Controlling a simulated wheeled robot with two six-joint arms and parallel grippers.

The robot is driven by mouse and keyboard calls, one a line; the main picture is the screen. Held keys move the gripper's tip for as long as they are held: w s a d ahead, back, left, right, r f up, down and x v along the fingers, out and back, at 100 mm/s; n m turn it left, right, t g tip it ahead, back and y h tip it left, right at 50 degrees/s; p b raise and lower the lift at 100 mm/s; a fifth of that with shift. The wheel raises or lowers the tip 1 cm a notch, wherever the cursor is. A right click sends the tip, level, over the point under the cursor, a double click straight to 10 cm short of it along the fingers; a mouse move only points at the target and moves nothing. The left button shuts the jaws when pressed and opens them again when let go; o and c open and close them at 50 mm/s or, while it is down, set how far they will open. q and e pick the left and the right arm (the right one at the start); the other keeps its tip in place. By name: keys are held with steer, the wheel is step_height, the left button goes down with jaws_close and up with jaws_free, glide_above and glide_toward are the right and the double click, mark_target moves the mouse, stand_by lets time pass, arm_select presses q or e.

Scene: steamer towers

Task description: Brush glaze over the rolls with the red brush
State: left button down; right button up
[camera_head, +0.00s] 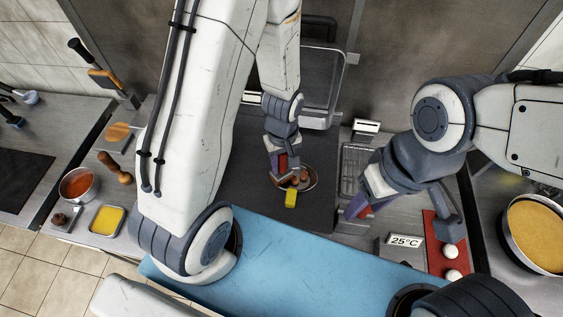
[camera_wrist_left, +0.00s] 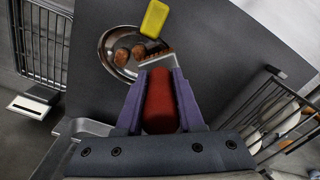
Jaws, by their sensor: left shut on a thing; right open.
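My left gripper (camera_head: 281,172) is shut on the red brush, whose red handle (camera_wrist_left: 160,102) lies between the purple fingers in the left wrist view. A yellow block (camera_wrist_left: 155,18) is at the plate's rim. A shallow tray of yellow liquid (camera_head: 106,220) stands at the left. My right gripper (camera_head: 366,202) is open, away to the right.
The plate is on a dark worktop (camera_head: 240,185). A blue surface (camera_head: 300,255) runs along the front. A pot of orange-red sauce (camera_head: 76,184) stands at left.

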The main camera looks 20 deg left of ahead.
arm_select(q)
steer(key=shift+w+d+r+p, duration=0.1)
steer(key=shift+w+d+p, duration=0.1)
steer(key=shift+w+d, duration=0.4)
steer(key=shift+w+d+r+p, duration=0.15)
steer(key=shift+w+d, duration=0.1)
steer(key=shift+w, duration=0.55)
steer(key=shift+f, duration=0.1)
steer(key=shift+w+d, duration=0.1)
steer(key=shift+w+d+f, duration=0.1)
steer(key=shift+w+d, duration=0.35)
steer(key=shift+w, duration=0.25)
steer(key=shift+w+d, duration=0.45)
steer(key=shift+w, duration=0.25)
steer(key=shift+s+a+f, duration=0.1)
steer(key=shift+s+a, duration=0.4)
steer(key=shift+s, duration=0.35)
steer(key=shift+s+a+f, duration=0.1)
steer(key=shift+s+a, duration=0.35)
steer(key=shift+s, duration=0.35)
steer(key=shift+w+d, duration=0.3)
steer(key=shift+w, duration=0.2)
steer(key=shift+w+d+r, duration=0.1)
steer(key=shift+w+d, duration=0.25)
steer(key=shift+w, duration=0.2)
steer(key=shift+w+d, duration=0.3)
steer(key=shift+w, duration=0.25)
